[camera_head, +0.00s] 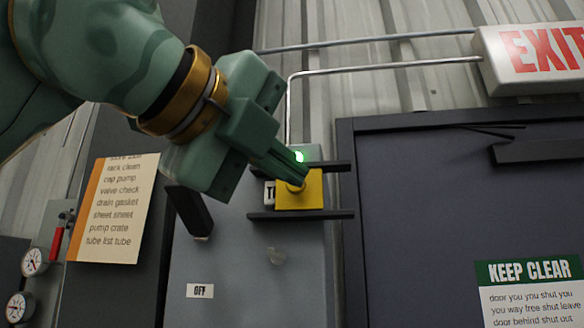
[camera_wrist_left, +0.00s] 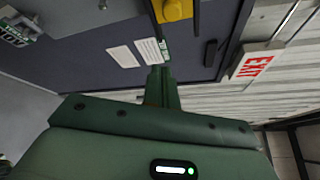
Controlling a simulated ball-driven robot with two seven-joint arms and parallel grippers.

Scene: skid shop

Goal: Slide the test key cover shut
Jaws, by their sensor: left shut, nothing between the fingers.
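The yellow test key cover (camera_head: 313,192) sits between two dark horizontal rails on a grey panel, right of a partly hidden label (camera_head: 269,192) starting with "T". A small round yellow knob shows on the cover at my fingertips. My left gripper (camera_head: 299,180) is shut and empty, its tips over the cover's upper left part; I cannot tell whether they touch it. In the left wrist view the cover (camera_wrist_left: 177,10) shows at the top edge, beyond my shut fingers. What lies behind the cover is hidden. My right gripper is in neither view.
The lower rail (camera_head: 300,215) and upper rail (camera_head: 338,167) stick out from the grey panel (camera_head: 250,260). A green light (camera_head: 299,156) glows above the cover. A dark door (camera_head: 430,210) stands at right, under an EXIT sign (camera_head: 535,55). Gauges (camera_head: 34,262) are at far left.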

